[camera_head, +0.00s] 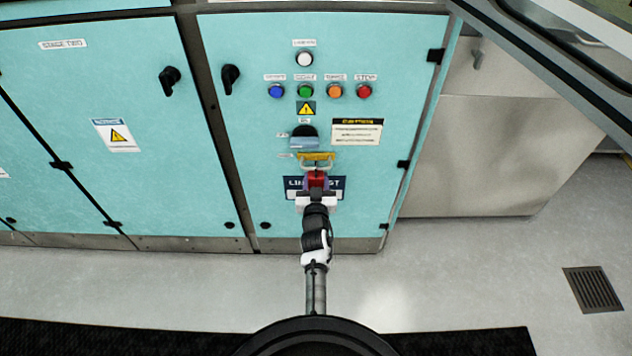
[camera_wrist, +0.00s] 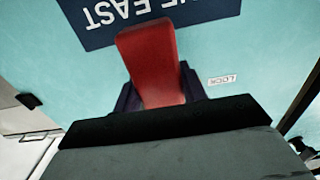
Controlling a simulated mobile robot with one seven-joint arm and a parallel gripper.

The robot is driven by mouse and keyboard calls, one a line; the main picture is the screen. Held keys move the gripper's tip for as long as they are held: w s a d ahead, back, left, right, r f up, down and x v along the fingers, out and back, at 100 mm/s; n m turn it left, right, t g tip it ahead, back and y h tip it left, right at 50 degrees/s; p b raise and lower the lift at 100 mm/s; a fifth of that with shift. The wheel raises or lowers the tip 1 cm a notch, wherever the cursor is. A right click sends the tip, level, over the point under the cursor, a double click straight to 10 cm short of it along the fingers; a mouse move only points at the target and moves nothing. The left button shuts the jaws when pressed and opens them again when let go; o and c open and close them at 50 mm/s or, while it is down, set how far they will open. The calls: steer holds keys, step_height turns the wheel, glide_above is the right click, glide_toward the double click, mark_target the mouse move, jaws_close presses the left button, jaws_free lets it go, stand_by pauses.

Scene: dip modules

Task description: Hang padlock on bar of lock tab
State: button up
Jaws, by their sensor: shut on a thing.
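My gripper (camera_head: 316,192) is shut on the red padlock (camera_head: 317,179) in front of the teal cabinet door. In the wrist view the red padlock body (camera_wrist: 150,60) sits between the dark fingers of my gripper (camera_wrist: 160,92). The yellow lock tab (camera_head: 317,156) is on the door just above the padlock in the head view. A pale curved bar (camera_head: 331,166) shows under the tab, at the padlock's top. I cannot tell whether the padlock's shackle is around the bar or only beside it; the shackle is not clear in either view.
A blue name plate (camera_head: 338,188) lies behind the padlock. Above the tab are a dark rotary switch (camera_head: 304,131), a caution label (camera_head: 357,132) and a row of coloured buttons (camera_head: 305,91). Black door handles (camera_head: 230,76) stick out at left. Floor in front is clear.

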stand_by(0.3)
steer(key=o, duration=1.1)
steer(key=shift+f, duration=0.1)
steer(key=s, duration=0.6)
steer(key=shift+s, duration=0.75)
